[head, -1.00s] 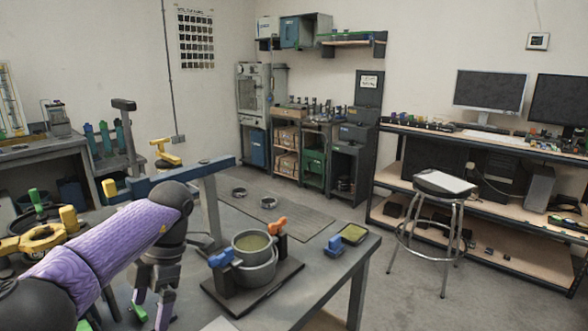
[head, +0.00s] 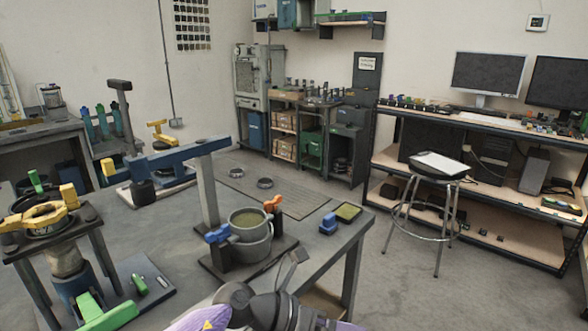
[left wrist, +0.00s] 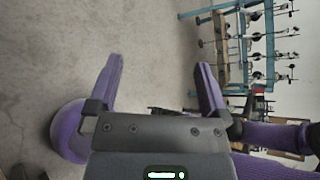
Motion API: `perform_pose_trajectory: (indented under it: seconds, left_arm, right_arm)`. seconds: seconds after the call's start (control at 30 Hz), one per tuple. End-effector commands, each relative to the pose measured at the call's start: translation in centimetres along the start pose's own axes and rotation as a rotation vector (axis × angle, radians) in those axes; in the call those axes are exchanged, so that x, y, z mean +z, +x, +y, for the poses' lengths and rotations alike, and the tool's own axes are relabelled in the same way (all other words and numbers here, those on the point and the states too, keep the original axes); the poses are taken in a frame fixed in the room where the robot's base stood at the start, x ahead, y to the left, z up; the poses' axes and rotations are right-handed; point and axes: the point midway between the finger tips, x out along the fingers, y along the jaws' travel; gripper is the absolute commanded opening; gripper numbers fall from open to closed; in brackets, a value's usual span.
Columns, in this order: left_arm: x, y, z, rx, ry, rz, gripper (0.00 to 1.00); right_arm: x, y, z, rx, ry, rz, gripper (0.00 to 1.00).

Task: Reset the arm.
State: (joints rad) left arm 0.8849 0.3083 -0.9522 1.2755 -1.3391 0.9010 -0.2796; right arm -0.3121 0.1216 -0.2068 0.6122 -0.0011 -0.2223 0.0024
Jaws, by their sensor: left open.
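My left arm, purple with black joints, crosses the bottom centre of the head view, in front of the table edge. Its gripper (left wrist: 160,62) shows in the left wrist view with two purple fingers well apart and nothing between them; only grey floor shows beyond. On the grey workbench (head: 330,238), a blue lever arm (head: 180,153) sits on a grey post (head: 208,190), with a dark cylinder (head: 143,192) below its left end. A metal pot (head: 250,250) stands on a black base between blue and orange clamps. My right gripper is in neither view.
A blue block (head: 328,224) lies near the bench's right corner. A stool (head: 438,166) and shelving with monitors stand right, with open floor between.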

Motion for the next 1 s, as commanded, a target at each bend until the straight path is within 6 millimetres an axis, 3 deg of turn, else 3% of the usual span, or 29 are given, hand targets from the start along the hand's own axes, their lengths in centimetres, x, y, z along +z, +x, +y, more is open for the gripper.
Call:
perform_pose_trajectory:
  seconds: [0.03, 0.07, 0.1, 0.17, 0.2, 0.27, 0.37, 0.5, 0.67, 0.7, 0.87, 1.0]
  left_arm:
    - [1.2, 0.8, -2.7, -0.145, -0.164, -0.251, 1.0]
    - [2.4, 0.2, -3.7, -0.217, -0.295, -0.423, 1.0]
    - [3.7, -1.5, -4.0, -0.293, -0.492, -0.645, 1.0]
    - [4.0, -5.2, -2.2, -0.356, -0.826, -0.956, 1.0]
    - [2.7, -7.7, 0.0, -0.364, -1.066, -1.142, 1.0]
    - [-1.0, -10.9, 3.2, -0.329, -1.412, -1.372, 1.0]
    - [-8.0, -13.6, 6.1, -0.215, -1.832, -1.592, 1.0]
    - [-15.8, -15.1, 6.6, -0.036, -2.214, -1.732, 1.0]
    - [-22.6, -15.9, 4.9, 0.182, -2.528, -1.797, 1.0]
    - [-24.2, -16.0, 4.2, -0.237, 2.548, 1.771, 1.0]
    - [-29.6, -16.6, 0.8, -0.424, 2.409, 1.53, 1.0]
    - [-32.0, -15.0, 3.8, -0.472, 2.391, 1.506, 1.0]
  right_arm:
    - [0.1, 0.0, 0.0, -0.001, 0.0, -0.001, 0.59]
    - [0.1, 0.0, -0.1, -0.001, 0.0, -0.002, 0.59]
    - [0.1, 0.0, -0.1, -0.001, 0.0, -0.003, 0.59]
    - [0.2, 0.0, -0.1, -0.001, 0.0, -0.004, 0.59]
    - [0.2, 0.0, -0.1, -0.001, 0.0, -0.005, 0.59]
    - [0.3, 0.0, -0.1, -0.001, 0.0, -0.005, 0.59]
    - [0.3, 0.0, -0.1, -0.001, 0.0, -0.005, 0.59]
    - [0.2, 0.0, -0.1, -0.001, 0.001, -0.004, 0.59]
    - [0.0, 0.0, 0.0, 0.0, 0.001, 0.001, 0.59]
    - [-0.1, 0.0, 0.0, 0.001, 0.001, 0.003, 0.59]
    - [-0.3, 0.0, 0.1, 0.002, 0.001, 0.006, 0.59]
    - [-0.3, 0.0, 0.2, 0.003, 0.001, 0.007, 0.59]
